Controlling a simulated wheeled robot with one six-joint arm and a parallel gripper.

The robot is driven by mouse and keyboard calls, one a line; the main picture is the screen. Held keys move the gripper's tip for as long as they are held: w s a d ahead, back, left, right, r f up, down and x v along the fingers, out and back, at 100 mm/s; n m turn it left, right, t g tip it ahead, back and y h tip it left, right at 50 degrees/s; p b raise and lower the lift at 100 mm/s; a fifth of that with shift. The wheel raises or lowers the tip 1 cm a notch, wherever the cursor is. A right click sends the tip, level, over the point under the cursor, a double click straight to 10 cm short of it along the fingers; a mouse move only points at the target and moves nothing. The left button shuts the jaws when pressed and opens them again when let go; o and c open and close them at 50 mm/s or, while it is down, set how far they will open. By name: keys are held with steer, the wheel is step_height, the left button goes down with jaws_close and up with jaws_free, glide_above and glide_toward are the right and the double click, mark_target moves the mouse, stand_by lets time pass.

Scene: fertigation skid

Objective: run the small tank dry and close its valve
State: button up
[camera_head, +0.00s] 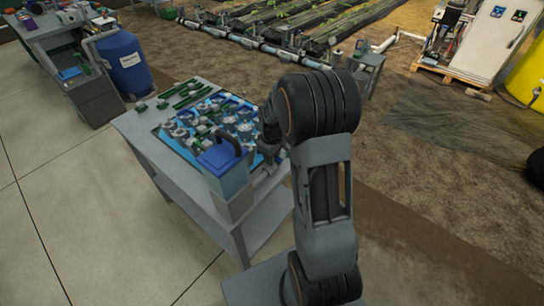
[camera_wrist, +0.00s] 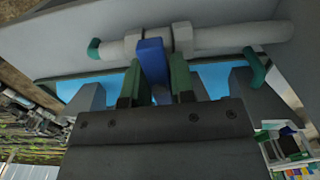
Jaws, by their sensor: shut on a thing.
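The small tank (camera_head: 230,190) is a grey upright box with a blue top and a dark handle. It stands at the near side of a grey workbench in the head view. In the wrist view a pale grey pipe (camera_wrist: 230,38) runs across the top, with a valve body on it. A blue valve lever (camera_wrist: 151,58) sticks out from this valve towards me. My gripper (camera_wrist: 156,82) has a green-faced finger on each side of the lever and is shut on it. In the head view my arm hides most of the gripper. The liquid level cannot be seen.
The workbench (camera_head: 140,128) carries a blue mat with many grey fittings and green pieces. A blue barrel (camera_head: 125,65) and another bench stand at the back left. Planting beds, a white cabinet (camera_head: 492,40) and a yellow tank lie beyond. The floor at left is clear.

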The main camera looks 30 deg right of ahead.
steer(key=n, duration=0.4)
steer(key=shift+n, duration=0.3)
steer(key=n, duration=1)
steer(key=shift+p, duration=0.3)
steer(key=n, duration=0.4)
steer(key=shift+n, duration=0.3)
steer(key=o, duration=1)
steer(key=shift+c, duration=0.2)
step_height(320, 180, up, 10)
steer(key=p, duration=0.7)
steer(key=shift+r+p, duration=0.1)
steer(key=shift+p, duration=0.25)
